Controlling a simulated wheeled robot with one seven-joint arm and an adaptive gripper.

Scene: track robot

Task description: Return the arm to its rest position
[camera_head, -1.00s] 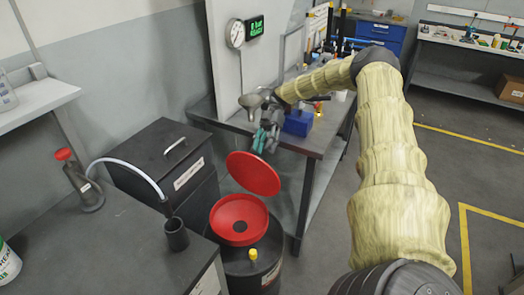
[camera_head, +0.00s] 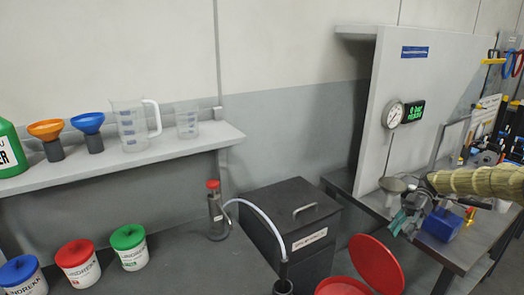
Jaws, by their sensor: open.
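My arm, in a pale yellow sleeve, enters the camera_head view from the right edge and reaches left over the workbench. My gripper (camera_head: 402,224), grey and teal, is small at its end. It is open, and I see nothing held in it. It hangs near the bench's front left corner, above and right of the raised round red lid (camera_head: 377,264). A blue box (camera_head: 442,224) shows just right of it. Most of my arm is outside the frame.
The workbench (camera_head: 470,247) has an upright panel with a gauge (camera_head: 392,115) and a green display. A grey metal funnel (camera_head: 392,185) is close to my gripper. A black bin (camera_head: 310,225) stands left. Left are a shelf (camera_head: 180,150) with jugs and a counter with lidded tubs.

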